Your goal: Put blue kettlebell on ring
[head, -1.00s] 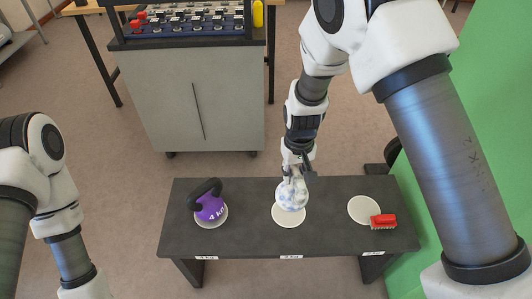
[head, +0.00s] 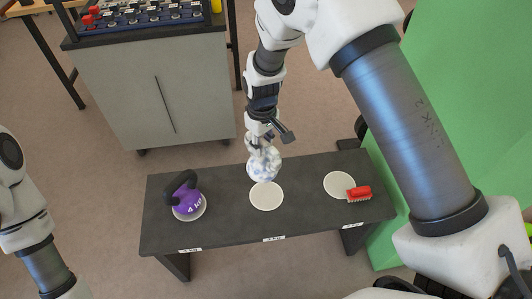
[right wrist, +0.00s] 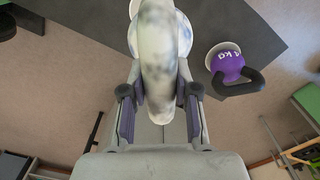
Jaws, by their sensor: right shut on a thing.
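A white kettlebell with blue-grey marbling (head: 264,165) hangs from my right gripper (head: 262,143), which is shut on its handle. In the right wrist view the handle (right wrist: 158,70) sits between the two fingers. In the head view the kettlebell shows just behind the middle white ring (head: 266,196), whose disc is now nearly all uncovered; its exact height above the bench is hard to tell. A purple 4 kg kettlebell (head: 187,203) with a black handle stands on the left ring (head: 203,215). My left gripper is out of view; only part of that arm shows.
The dark bench (head: 228,228) has labels on its front edge. A grey cabinet (head: 155,95) stands behind, and a green panel (head: 450,90) is at the right.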

